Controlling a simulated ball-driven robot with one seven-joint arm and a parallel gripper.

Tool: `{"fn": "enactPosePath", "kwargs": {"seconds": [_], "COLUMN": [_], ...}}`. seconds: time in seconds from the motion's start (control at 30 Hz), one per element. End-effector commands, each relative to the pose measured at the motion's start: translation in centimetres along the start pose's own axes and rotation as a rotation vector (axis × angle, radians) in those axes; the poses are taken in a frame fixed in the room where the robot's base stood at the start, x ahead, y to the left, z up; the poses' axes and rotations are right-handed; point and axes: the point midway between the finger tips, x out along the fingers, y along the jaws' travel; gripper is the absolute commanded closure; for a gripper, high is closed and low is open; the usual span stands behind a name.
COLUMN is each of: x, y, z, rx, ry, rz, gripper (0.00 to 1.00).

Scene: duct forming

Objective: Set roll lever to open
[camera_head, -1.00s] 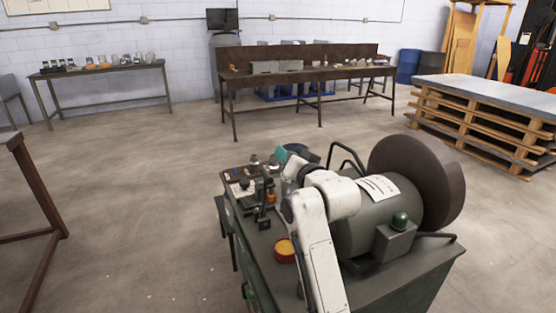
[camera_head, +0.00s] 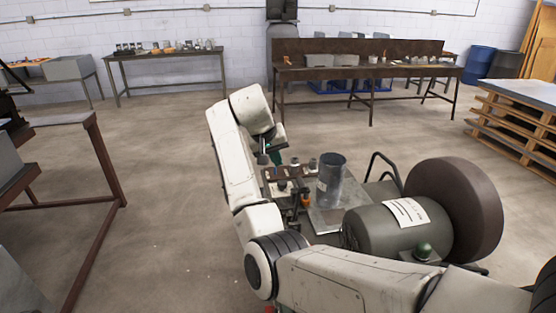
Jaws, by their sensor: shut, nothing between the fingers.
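The forming machine's small fittings (camera_head: 283,187) sit on the grey bench top, left of an upright grey metal cylinder (camera_head: 331,180). They include dark blocks, knobs and an orange part (camera_head: 305,200). I cannot tell which fitting is the roll lever, or its setting. My gripper (camera_head: 275,160) is shut and empty, at the end of my white arm, with a teal part showing there. It points down near the back left of the fittings. I cannot tell whether it touches one. My arm hides the front left of the machine.
A large grey motor (camera_head: 395,232) with a brown wheel (camera_head: 455,210) stands right of the fittings, with a bent black rod (camera_head: 384,160) behind it. A brown steel frame (camera_head: 105,165) stands at the left. Open floor (camera_head: 165,160) lies left of my arm.

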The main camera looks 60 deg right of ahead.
Motion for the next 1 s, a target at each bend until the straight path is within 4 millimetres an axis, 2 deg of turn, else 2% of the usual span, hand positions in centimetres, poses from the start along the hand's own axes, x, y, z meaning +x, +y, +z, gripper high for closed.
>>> {"fn": "enactPosePath", "kwargs": {"seconds": [0.4, 0.7, 1.0], "x": [8.1, 10.6, 11.0], "y": [0.1, 2.3, 2.5], "z": [0.0, 0.7, 0.7], "rx": [0.001, 0.002, 0.002], "ry": [-0.003, 0.001, 0.003], "rz": [0.001, -0.002, -0.002], "gripper": [1.00, 1.00, 1.00]}}
